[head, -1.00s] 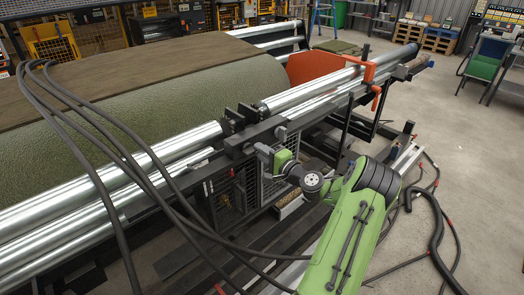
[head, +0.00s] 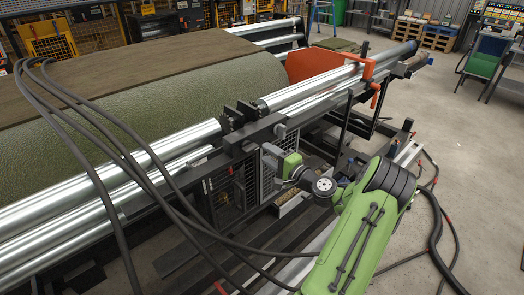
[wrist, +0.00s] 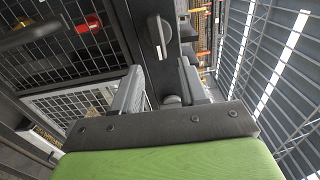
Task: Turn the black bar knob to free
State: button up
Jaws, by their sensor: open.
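A black bar knob (wrist: 158,30) on a round base sits on a dark panel at the top middle of the wrist view, its bar standing lengthwise with a pale line beside it. A second dark rounded knob (wrist: 172,100) shows lower, between the fingers and partly hidden by the gripper's body. My gripper (wrist: 162,78) is open and empty, its two grey fingers pointing toward the panel. In the head view my gripper (head: 268,152) is beside the machine frame, below the steel rollers. I cannot make out the knob in the head view.
Long steel rollers (head: 110,185) and a green turf roll (head: 130,110) lie behind. Black cables (head: 110,145) hang across the front left. Open floor (head: 460,130) lies right.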

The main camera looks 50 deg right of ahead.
jog(key=s+a, duration=0.1)
jog(key=s, duration=1)
jog(key=shift+s+a, duration=0.2)
jog(key=shift+s, duration=0.15)
jog(key=w+a+r+n+g+y, duration=0.1)
jog(key=w+a+n+g+y, duration=0.35)
jog(key=a, duration=0.75)
jog(key=w+a+n+g+y, duration=0.2)
jog(key=w+a+n+g, duration=0.5)
jog(key=a, duration=0.5)
jog(key=s+a+r+n+g+h, duration=0.25)
jog(key=s+a+r+n, duration=0.3)
jog(key=s+a, duration=0.45)
jog(key=s+a+r+n+t+h+p, duration=0.1)
jog(key=s+a+r+n+h, duration=0.1)
jog(key=s, duration=0.7)
jog(key=shift+a+r+t, duration=0.25)
jog(key=shift+t, duration=0.05)
